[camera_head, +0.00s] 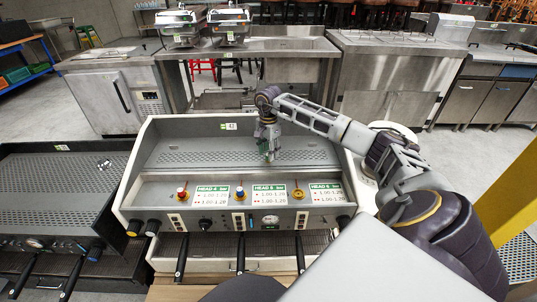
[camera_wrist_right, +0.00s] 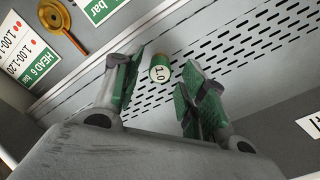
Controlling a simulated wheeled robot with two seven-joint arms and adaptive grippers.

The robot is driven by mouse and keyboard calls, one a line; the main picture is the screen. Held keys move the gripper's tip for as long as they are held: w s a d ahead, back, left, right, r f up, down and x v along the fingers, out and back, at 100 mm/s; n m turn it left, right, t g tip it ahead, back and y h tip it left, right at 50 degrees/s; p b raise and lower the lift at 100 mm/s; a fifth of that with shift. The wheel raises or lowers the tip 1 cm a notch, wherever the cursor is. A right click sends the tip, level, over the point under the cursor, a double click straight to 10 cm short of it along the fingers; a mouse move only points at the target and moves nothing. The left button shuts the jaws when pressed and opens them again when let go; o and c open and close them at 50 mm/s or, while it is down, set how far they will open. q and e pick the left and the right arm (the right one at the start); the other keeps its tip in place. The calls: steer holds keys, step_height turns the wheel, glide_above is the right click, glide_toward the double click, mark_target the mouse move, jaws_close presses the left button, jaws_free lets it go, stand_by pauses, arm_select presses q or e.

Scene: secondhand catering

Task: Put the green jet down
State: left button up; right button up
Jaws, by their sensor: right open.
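The green jet (camera_wrist_right: 160,69) is a small round piece with a pale face marked "1.0" and a green edge. In the right wrist view it shows between the two fingertips, with a gap on each side, against the perforated top tray (camera_wrist_right: 235,50). It seems to rest on the tray. My right gripper (camera_wrist_right: 160,80) is open around it, with green pads. In the head view the right gripper (camera_head: 267,153) points down over the tray; the jet cannot be told apart from the pads there. My left gripper is not in view.
The grey machine's front ledge carries a red knob-like piece (camera_head: 181,193), a blue one (camera_head: 239,193) and a brass one (camera_head: 298,194) beside HEAD cards. The tray's left part (camera_head: 185,150) is clear. Another machine (camera_head: 60,190) stands at left, steel counters (camera_head: 390,80) behind.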

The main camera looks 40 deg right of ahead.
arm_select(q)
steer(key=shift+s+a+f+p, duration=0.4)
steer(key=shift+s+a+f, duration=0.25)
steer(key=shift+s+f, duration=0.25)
arm_select(e)
step_height(320, 180, up, 10)
